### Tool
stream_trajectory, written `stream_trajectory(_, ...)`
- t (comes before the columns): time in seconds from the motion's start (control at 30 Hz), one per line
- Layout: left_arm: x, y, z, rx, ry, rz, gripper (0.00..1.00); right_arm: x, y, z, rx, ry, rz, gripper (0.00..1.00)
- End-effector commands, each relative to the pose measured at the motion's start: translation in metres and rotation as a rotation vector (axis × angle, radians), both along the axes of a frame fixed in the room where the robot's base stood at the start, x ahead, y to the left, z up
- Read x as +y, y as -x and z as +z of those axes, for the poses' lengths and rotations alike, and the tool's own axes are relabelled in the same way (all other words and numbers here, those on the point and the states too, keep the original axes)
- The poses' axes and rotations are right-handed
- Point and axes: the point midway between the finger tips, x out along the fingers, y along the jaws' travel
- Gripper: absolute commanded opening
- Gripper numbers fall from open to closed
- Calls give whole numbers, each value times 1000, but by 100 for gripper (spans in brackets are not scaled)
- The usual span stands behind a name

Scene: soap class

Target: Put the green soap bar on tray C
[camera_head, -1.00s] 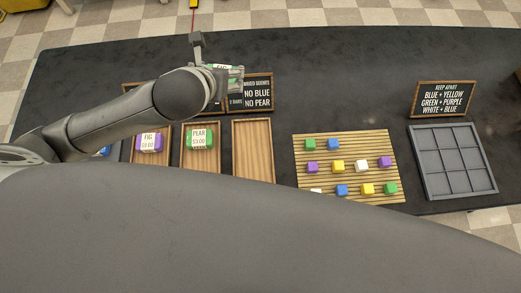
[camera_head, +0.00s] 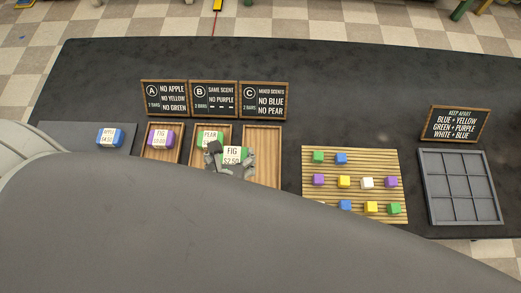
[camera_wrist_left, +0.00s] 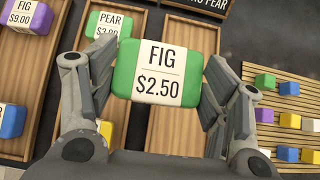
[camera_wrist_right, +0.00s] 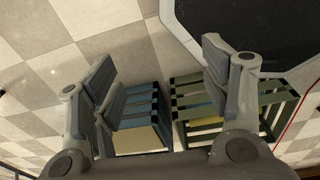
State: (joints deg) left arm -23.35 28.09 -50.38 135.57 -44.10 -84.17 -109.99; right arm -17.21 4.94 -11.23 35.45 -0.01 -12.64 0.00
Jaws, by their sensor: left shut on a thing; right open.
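My left gripper (camera_head: 230,160) is shut on a green soap bar labelled FIG $2.50 (camera_head: 236,152). In the left wrist view the bar (camera_wrist_left: 158,72) sits between both fingers, above the trays. In the head view it overlaps the gap between tray B (camera_head: 224,129) and tray C (camera_head: 265,139). Tray C is wooden and looks empty where visible; its near end is hidden behind my own body. Another green bar, labelled PEAR (camera_head: 209,138), lies in tray B, partly covered by my gripper. My right gripper (camera_wrist_right: 160,70) is open and empty, over the floor.
Tray A (camera_head: 161,127) holds a purple FIG bar (camera_head: 160,138). A blue bar (camera_head: 110,138) lies left of it. Signs stand behind the trays; sign C (camera_head: 264,100) reads NO BLUE, NO PEAR. A slatted board (camera_head: 330,178) with coloured cubes and a grey divided tray (camera_head: 460,186) are to the right.

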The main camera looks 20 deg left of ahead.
Motion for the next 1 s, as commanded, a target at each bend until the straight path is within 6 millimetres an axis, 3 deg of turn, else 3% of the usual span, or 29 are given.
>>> stream_trajectory(0.3, -25, -75, -34, -2, 0, 2, 40, 1, -1, 7, -3, -2, 0, 70)
stream_trajectory(0.5, -34, -99, -68, 0, 1, 0, 40, 5, -2, 5, -3, -7, 2, 70)
stream_trajectory(0.83, -40, -116, -91, 0, 1, 0, 40, 14, -1, 4, -3, -17, 3, 70)
stream_trajectory(1.0, -39, -115, -113, 2, 1, -1, 40, 12, -1, 6, -3, -15, 3, 70)
